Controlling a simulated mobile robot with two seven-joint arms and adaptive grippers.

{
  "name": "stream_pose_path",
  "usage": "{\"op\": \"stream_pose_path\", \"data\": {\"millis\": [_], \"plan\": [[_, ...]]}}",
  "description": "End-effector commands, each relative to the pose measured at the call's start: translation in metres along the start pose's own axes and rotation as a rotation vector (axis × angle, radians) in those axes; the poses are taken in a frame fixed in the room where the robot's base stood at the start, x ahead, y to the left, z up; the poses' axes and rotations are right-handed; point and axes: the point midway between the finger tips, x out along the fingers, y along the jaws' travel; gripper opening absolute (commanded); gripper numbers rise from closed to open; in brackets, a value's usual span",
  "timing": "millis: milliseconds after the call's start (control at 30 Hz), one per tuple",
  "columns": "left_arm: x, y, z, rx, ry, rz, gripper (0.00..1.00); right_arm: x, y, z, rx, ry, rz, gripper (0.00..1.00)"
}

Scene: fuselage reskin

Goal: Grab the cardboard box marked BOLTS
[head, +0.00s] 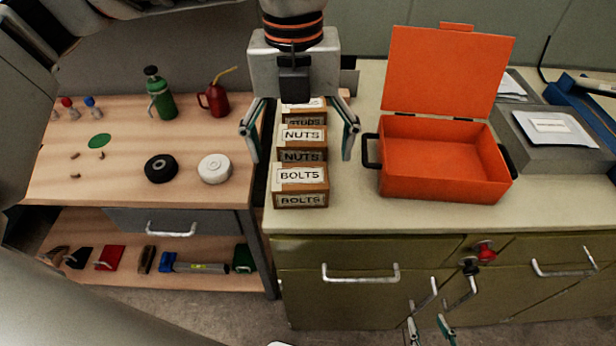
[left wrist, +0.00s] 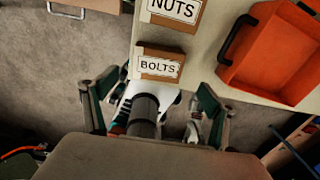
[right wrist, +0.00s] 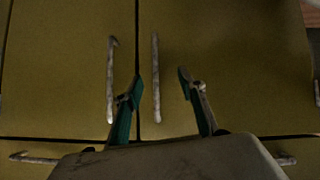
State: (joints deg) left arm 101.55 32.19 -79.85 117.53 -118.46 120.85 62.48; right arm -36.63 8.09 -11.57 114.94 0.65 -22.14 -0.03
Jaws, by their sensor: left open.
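The cardboard box marked BOLTS (head: 300,187) stands nearest the counter's front edge in a row of boxes. In the left wrist view the BOLTS box (left wrist: 160,66) lies ahead of the fingers, near the counter edge. My left gripper (head: 300,158) is open above the row, one finger on each side. It holds nothing, and contact with the box does not show. In the left wrist view my left gripper (left wrist: 158,84) is spread wide. My right gripper (right wrist: 160,75) is open and empty in front of the cabinet doors. It also shows low in the head view (head: 428,326).
The NUTS box (head: 302,135) and a STUDS box (head: 305,112) stand behind the BOLTS box. An open orange case (head: 440,190) is right of the row. A wooden workbench (head: 110,190) stands left, with a red oil can (head: 215,100) and green bottle (head: 161,100).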

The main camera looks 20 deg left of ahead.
Motion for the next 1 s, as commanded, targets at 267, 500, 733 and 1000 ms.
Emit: {"op": "stream_pose_path", "data": {"millis": [267, 500, 733, 1000], "plan": [[0.017, 0.009, 0.006, -0.041, -0.019, 0.03, 0.85, 0.002, -0.001, 0.002, -0.001, -0.001, -0.002, 0.4], [0.045, 0.006, 0.003, -0.039, -0.018, 0.029, 0.85, 0.004, 0.0, -0.002, -0.004, 0.006, 0.001, 0.4], [0.072, 0.006, 0.003, -0.039, -0.018, 0.028, 0.85, 0.006, 0.004, -0.004, -0.007, 0.011, 0.006, 0.4], [0.074, 0.006, 0.004, -0.039, -0.02, 0.026, 0.85, 0.006, 0.004, -0.003, -0.007, 0.01, 0.008, 0.4]]}}
